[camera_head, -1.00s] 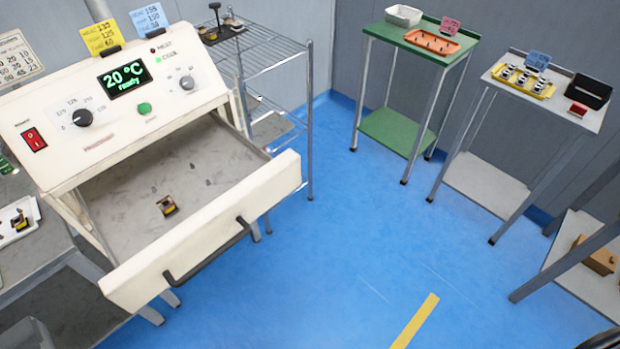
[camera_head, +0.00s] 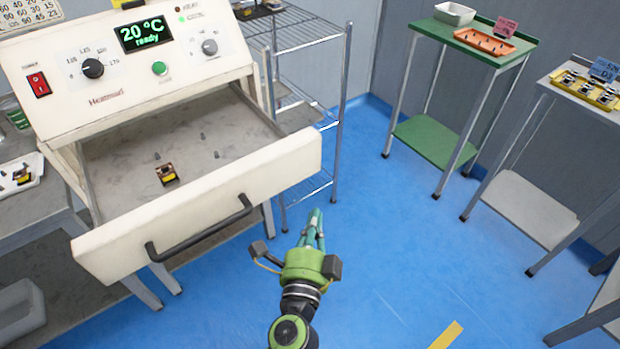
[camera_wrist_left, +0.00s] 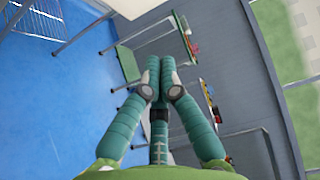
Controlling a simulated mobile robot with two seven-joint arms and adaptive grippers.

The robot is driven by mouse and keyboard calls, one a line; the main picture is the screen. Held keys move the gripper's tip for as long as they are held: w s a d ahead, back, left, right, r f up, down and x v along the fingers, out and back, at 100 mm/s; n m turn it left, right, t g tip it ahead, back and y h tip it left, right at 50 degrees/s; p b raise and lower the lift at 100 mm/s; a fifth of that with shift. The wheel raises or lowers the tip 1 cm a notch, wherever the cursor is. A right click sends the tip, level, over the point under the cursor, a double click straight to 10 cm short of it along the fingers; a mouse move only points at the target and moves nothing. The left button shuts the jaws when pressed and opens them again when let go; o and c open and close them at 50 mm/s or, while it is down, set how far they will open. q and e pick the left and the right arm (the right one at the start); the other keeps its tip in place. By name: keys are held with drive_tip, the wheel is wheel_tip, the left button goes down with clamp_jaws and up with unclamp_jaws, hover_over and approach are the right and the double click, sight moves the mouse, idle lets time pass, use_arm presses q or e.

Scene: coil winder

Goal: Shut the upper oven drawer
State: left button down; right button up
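The oven drawer (camera_head: 205,210) is pulled out, with a cream front and a dark bar handle (camera_head: 200,230). A small dark-and-yellow coil part (camera_head: 167,174) stands on its grey floor among several small pegs. The oven body (camera_head: 120,60) behind it has a display reading 20 °C ready. My left gripper (camera_head: 316,218), green with teal fingers, is to the right of the drawer front and apart from it, over the blue floor. In the left wrist view its fingertips (camera_wrist_left: 159,75) meet with nothing visible between them. My right gripper is in neither view.
A wire rack (camera_head: 310,110) stands right of the oven. A green table (camera_head: 470,45) with a white bin and orange tray is farther back, and a grey table with a yellow tray (camera_head: 585,88) is at right. Blue floor is clear before the drawer.

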use_arm(q)
drive_tip(key=w+p, duration=0.2)
drive_tip(key=w, duration=1)
drive_tip(key=shift+w+a, duration=0.1)
drive_tip(key=shift+w, duration=0.05)
drive_tip(key=shift+w+a+p, duration=0.25)
drive_tip(key=shift+w+p, duration=0.05)
drive_tip(key=shift+w, duration=0.05)
drive_tip(key=shift+a, duration=0.1)
